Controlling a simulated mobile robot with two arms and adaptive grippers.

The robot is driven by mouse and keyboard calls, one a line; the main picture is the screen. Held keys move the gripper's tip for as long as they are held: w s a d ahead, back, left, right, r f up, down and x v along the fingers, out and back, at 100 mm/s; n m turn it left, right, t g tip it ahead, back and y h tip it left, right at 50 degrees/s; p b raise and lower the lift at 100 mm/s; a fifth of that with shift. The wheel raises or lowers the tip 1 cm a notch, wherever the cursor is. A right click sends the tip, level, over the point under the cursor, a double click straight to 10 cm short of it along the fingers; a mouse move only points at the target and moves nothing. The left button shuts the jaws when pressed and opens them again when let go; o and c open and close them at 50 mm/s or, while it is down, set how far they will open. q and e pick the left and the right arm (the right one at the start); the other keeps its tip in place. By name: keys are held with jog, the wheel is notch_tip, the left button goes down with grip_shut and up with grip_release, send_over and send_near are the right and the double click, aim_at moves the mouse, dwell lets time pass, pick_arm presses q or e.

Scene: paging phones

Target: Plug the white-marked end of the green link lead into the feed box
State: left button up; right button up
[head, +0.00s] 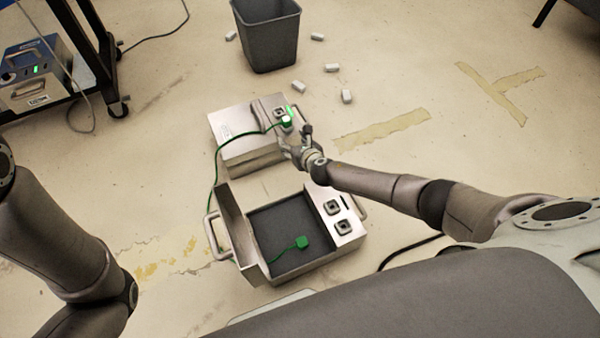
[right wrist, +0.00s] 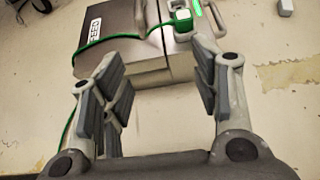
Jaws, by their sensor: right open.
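The feed box (head: 245,152) is the far silver box; in the right wrist view its top (right wrist: 118,48) carries a black and white label. The green link lead (head: 217,170) runs from it to the near open case. Its white-marked plug (head: 287,122) stands at a socket on the feed box's right panel; it also shows in the right wrist view (right wrist: 183,18), beside a bright green glow. How deep it sits cannot be told. The lead's other green end (head: 302,242) lies in the case's tray. My right gripper (head: 295,143) is open and empty, just in front of the plug. My left gripper is out of view.
The near case (head: 228,215) has a raised lid at left, a dark tray and two sockets (head: 338,217) at right. A grey bin (head: 268,40) and several small white blocks (head: 346,96) lie beyond. A wheeled cart (head: 95,60) stands at upper left.

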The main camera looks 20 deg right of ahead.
jog(key=s+a+p, duration=0.1)
jog(key=s+a, duration=0.2)
jog(key=s, duration=0.9)
jog(key=shift+s+p, duration=0.35)
jog(key=shift+p, duration=0.05)
jog(key=shift+a, duration=0.1)
